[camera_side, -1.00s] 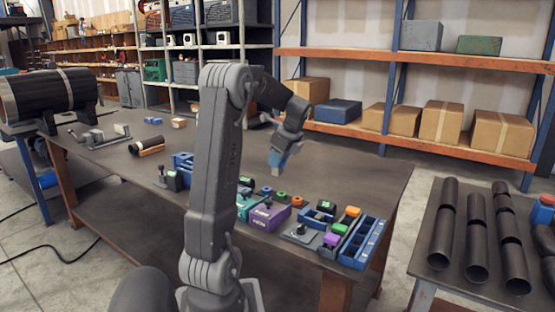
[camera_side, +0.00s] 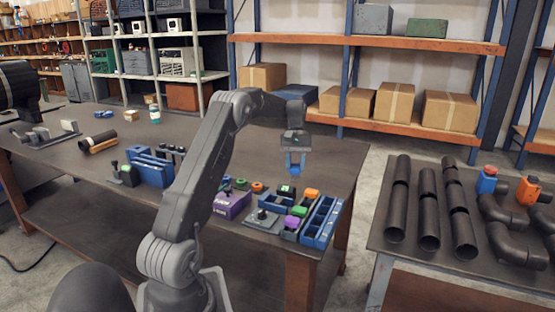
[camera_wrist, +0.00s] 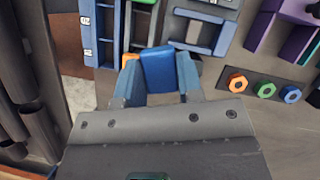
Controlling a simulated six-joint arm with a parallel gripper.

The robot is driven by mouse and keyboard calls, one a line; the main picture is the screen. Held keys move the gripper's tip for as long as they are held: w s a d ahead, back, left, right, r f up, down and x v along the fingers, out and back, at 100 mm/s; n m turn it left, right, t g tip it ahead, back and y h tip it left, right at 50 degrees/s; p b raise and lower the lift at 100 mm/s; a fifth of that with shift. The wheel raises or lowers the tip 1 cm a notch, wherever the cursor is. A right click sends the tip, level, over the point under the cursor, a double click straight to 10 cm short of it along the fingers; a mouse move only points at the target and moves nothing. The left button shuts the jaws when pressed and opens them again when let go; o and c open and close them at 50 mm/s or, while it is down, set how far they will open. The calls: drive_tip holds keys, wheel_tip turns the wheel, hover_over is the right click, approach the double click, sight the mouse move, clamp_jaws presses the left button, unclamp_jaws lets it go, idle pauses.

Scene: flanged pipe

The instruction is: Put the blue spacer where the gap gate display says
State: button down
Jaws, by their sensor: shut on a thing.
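My gripper (camera_wrist: 158,82) is shut on the blue spacer (camera_wrist: 158,68), a plain blue block between its blue fingers in the wrist view. In the side view my gripper (camera_side: 294,168) points down, raised above the right end of the workbench, near the coloured parts; there the spacer cannot be told apart from the blue fingers. A dark device with a small green face (camera_side: 127,172) stands left of my arm beside a blue fixture (camera_side: 152,168). I cannot tell whether it is the gap gate display, and no reading is legible.
A long blue slotted tray (camera_side: 322,222) lies at the bench's right end, beside a bin of orange, green and purple blocks (camera_side: 299,211). A purple box (camera_side: 233,204) stands further left. Coloured hex nuts (camera_wrist: 265,90) lie in a row. Black pipes (camera_side: 428,205) lie on another table.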

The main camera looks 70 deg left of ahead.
drive_tip(key=w+d+f+n+t, duration=0.2)
drive_tip(key=w+n, duration=0.3)
drive_tip(key=n, duration=0.2)
drive_tip(key=w+d+f+n+t+y, duration=0.1)
drive_tip(key=w+d+f+n+t, duration=0.1)
drive_tip(key=w+n, duration=0.3)
drive_tip(key=shift+d+n+t, duration=0.4)
drive_tip(key=shift+n+t, duration=0.3)
drive_tip(key=shift+n, duration=0.3)
drive_tip(key=shift+f, duration=0.15)
drive_tip(key=shift+f, duration=1.1)
drive_tip(key=shift+f, duration=0.15)
drive_tip(key=shift+f, duration=0.9)
drive_tip(key=shift+f, duration=0.55)
